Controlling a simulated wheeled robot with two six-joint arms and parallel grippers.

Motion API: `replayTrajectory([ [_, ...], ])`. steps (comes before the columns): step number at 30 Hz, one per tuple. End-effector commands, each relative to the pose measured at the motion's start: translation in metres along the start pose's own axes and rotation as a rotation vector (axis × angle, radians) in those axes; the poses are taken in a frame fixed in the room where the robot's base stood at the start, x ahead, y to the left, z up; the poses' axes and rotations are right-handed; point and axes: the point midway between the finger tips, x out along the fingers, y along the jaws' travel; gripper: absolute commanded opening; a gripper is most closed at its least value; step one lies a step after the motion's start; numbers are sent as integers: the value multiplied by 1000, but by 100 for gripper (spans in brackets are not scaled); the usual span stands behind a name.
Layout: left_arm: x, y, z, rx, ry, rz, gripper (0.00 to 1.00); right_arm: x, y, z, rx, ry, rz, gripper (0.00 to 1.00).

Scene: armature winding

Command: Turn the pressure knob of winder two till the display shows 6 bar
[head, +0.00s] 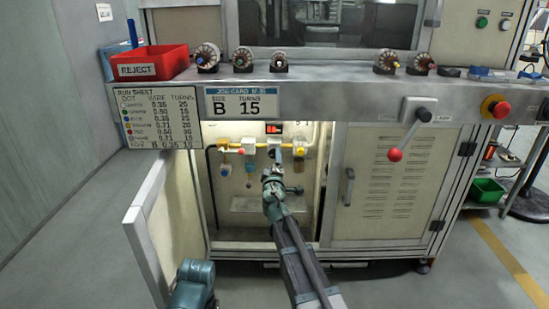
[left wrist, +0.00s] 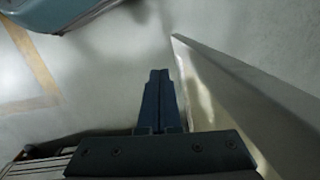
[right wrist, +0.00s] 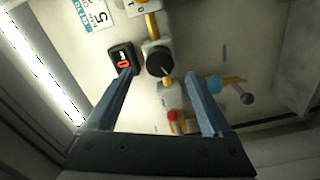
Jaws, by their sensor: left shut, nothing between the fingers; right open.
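The pressure display (head: 274,128) is a small dark box with red digits inside the open cabinet. In the right wrist view the display (right wrist: 123,60) is tilted, and its reading is too small to be sure of. A round black knob (right wrist: 158,62) sits beside it on the yellow pipe line. My right gripper (right wrist: 162,77) is open, its fingers pointing at the knob, one to each side of it in the picture. I cannot tell whether they touch it. In the head view my right gripper (head: 276,168) partly covers the fittings. My left gripper (left wrist: 158,74) is shut and empty.
The open cabinet door (head: 150,240) stands left of the opening, close to my left gripper. A blue-handled valve (right wrist: 228,84) and a red part (right wrist: 172,116) are near my right fingers. A red-knobbed lever (head: 396,154) and a red reject bin (head: 150,62) are outside.

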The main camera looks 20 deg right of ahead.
Motion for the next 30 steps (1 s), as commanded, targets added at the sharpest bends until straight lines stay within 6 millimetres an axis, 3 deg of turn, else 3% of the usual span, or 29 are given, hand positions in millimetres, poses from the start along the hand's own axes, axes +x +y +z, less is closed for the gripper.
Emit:
replayTrajectory([
  [1,0,0,0,0,0,0,0,-18,0,1,0,1,0,84],
  [7,0,0,0,0,0,0,0,-57,0,1,0,0,0,84],
  [12,0,0,0,0,0,0,0,-70,0,0,0,0,0,84],
  [23,-2,0,0,0,0,0,0,-73,1,2,19,-18,-2,84],
  [26,-8,-1,0,0,0,0,0,-86,0,8,92,-97,-17,84],
  [30,-23,-2,1,2,0,-1,0,-129,-24,27,260,-324,-122,84],
])
